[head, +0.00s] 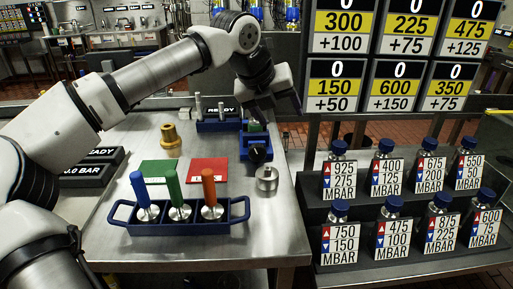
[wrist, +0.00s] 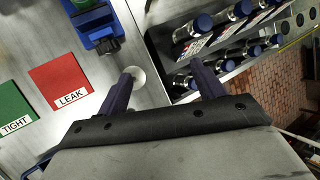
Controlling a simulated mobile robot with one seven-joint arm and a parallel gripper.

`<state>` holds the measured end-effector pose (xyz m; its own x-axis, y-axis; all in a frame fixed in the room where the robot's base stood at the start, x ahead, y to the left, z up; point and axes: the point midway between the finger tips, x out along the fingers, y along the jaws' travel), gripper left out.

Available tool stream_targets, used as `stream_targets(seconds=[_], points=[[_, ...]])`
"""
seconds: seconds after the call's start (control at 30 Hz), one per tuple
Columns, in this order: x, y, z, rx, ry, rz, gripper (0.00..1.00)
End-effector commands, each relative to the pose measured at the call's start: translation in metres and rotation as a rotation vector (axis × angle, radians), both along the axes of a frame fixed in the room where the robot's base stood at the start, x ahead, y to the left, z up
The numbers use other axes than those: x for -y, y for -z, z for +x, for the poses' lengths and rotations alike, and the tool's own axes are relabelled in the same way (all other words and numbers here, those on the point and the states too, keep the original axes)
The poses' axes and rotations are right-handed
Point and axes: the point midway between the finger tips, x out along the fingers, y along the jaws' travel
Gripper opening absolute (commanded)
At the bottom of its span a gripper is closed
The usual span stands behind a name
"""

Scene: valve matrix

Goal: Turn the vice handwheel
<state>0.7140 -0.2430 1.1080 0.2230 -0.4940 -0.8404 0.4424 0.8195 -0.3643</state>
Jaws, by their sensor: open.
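The blue vice (head: 247,142) stands on the steel table toward its right edge, below my arm's end in the head view. Its dark round handwheel (head: 260,155) faces the front. In the wrist view the vice (wrist: 92,20) is at the top, with the handwheel (wrist: 107,46) at its lower end. My gripper (wrist: 163,72) is open and empty, its two fingers spread to the right of and below the handwheel, apart from it. In the head view my gripper (head: 280,102) is above and behind the vice; its fingertips are hard to make out.
A silver cylinder (head: 266,178) stands just in front of the vice. A blue rack (head: 180,215) holds blue, green and orange-handled tools. Green (head: 163,172) and red (head: 208,170) cards and a brass fitting (head: 171,140) lie left. Labelled bottles (head: 385,165) stand on a right-hand shelf.

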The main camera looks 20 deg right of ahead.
Motion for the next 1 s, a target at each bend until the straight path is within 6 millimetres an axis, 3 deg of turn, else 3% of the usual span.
stream_targets(seconds=[0.1,0.27,0.47,0.8,1.0], points=[[-0.032,0.015,0.029,0.025,-0.132,0.151,0.68],[-0.051,0.022,0.043,0.037,-0.203,0.227,0.68],[-0.046,0.042,0.05,0.034,-0.203,0.228,0.68],[-0.028,0.107,0.073,0.033,-0.199,0.225,0.68],[-0.021,0.134,0.083,0.035,-0.2,0.224,0.68]])
